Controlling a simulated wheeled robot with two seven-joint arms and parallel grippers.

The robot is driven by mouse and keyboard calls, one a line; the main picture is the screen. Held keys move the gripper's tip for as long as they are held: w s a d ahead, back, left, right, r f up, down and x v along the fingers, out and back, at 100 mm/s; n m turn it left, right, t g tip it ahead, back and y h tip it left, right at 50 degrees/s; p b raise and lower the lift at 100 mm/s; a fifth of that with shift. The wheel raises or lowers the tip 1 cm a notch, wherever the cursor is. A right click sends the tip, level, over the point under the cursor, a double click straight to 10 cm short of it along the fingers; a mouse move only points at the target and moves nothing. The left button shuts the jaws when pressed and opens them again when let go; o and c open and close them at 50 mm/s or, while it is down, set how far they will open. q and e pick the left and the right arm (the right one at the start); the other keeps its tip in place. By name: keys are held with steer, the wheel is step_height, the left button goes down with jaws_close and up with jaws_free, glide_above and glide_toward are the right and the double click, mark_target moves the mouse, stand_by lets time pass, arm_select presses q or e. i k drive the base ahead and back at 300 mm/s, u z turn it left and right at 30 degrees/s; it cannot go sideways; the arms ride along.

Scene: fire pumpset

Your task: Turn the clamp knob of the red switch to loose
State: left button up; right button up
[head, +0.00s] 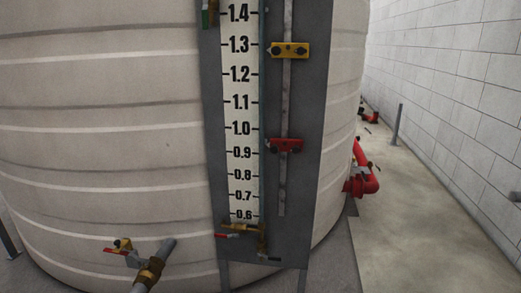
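The red switch (285,145) sits on a thin vertical rod on the grey panel, level with about 0.9 on the scale. Dark round parts show on its face, one at each side; which of them is the clamp knob is too small to tell. A yellow switch (289,50) of similar shape sits higher on the same rod, near 1.3. Neither of my grippers shows in the head view.
The grey panel (311,150) with its numbered scale (240,120) stands before a large ribbed tank (110,130). Brass valves (150,270) project at lower left. Red pipework (366,170) stands at right, beside a block wall (450,80).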

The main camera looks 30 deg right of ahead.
mark_target(295, 149)
steer(key=u, duration=0.15)
steer(key=i, duration=1)
steer(key=z, duration=0.4)
